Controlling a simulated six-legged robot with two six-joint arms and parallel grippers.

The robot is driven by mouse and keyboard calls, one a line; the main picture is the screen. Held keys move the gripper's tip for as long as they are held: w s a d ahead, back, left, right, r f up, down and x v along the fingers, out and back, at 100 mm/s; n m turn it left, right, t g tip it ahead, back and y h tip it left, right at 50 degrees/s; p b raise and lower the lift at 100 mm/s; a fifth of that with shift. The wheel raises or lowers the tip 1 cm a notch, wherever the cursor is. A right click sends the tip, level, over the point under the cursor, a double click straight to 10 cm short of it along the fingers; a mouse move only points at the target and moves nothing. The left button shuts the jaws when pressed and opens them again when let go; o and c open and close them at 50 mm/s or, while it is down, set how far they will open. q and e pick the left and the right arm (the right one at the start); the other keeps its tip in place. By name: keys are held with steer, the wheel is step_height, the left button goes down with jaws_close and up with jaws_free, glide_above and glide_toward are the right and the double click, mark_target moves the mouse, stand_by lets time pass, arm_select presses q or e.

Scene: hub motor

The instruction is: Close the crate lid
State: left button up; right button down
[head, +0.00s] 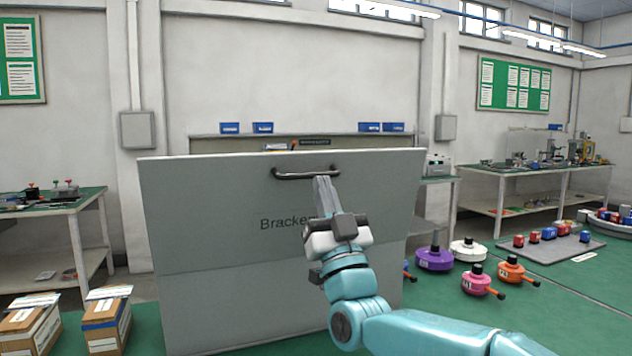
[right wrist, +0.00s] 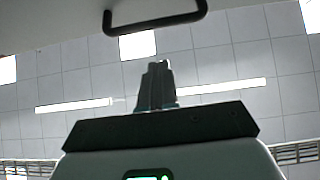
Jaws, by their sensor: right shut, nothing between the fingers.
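The crate lid (head: 220,215) is a large grey panel standing raised in front of me in the head view, with lettering that begins "Bracke"; my arm hides the rest. A dark bar handle (head: 305,174) is fixed near its top edge. The handle also shows at the top of the right wrist view (right wrist: 155,27). My right gripper (head: 324,183) is shut and empty, its fingertips just below the handle in the head view. I cannot tell whether the fingers touch the lid. In the right wrist view the closed fingers (right wrist: 156,85) point up toward the handle. My left gripper is not in view.
Cardboard boxes (head: 104,318) stand at the lower left. Purple (head: 434,259), white, pink and orange round motors sit on the green surface to the right, near a grey tray (head: 545,250) of small parts. Workbenches (head: 545,172) stand further back on both sides.

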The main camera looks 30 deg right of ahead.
steer(key=shift+w+d, duration=0.25)
steer(key=shift+w, duration=0.65)
steer(key=shift+w+d, duration=0.2)
steer(key=shift+w, duration=0.65)
steer(key=shift+w+f, duration=0.1)
